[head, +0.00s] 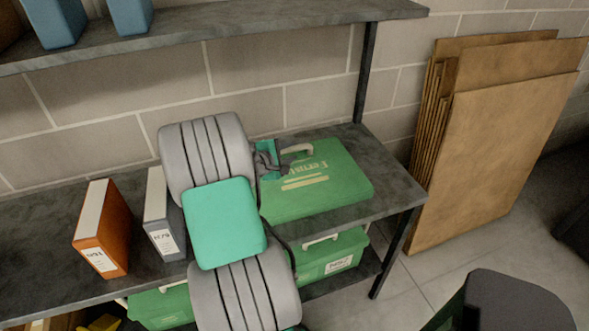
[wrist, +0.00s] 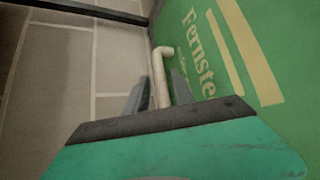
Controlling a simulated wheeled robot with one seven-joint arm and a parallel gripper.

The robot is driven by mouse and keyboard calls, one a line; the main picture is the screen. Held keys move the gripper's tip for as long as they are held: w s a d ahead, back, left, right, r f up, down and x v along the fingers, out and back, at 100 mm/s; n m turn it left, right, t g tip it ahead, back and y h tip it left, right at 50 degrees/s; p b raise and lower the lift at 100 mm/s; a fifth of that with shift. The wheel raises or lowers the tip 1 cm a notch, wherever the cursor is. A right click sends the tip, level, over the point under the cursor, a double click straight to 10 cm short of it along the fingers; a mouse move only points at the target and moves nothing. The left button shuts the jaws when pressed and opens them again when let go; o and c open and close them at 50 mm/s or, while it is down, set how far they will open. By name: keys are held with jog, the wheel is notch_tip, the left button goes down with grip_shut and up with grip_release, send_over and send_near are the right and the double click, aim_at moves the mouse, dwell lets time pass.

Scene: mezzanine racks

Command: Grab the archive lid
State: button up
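The archive lid (head: 318,180) is a green slab with pale "Fernsted" lettering, lying on the grey shelf. It also fills the right of the wrist view (wrist: 225,55). Its cream bar handle (head: 298,149) is at its back-left edge. In the wrist view, the handle (wrist: 159,75) runs between the two grey fingers of my gripper (wrist: 160,92). The fingers stand on either side of it with what look like narrow gaps. In the head view, my gripper (head: 268,158) is at the handle's left end, partly hidden by my arm.
An orange binder (head: 103,230) and a grey binder (head: 162,215) stand on the shelf (head: 400,180) at left. Green boxes (head: 335,255) sit below. An upper shelf (head: 250,25) overhangs. Cardboard sheets (head: 500,150) lean on the wall at right.

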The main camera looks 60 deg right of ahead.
aim_at(295, 149)
jog(key=x, duration=0.4)
jog(key=shift+d, duration=0.15)
jog(key=shift+w, duration=0.1)
jog(key=shift+c, duration=0.4)
grip_shut()
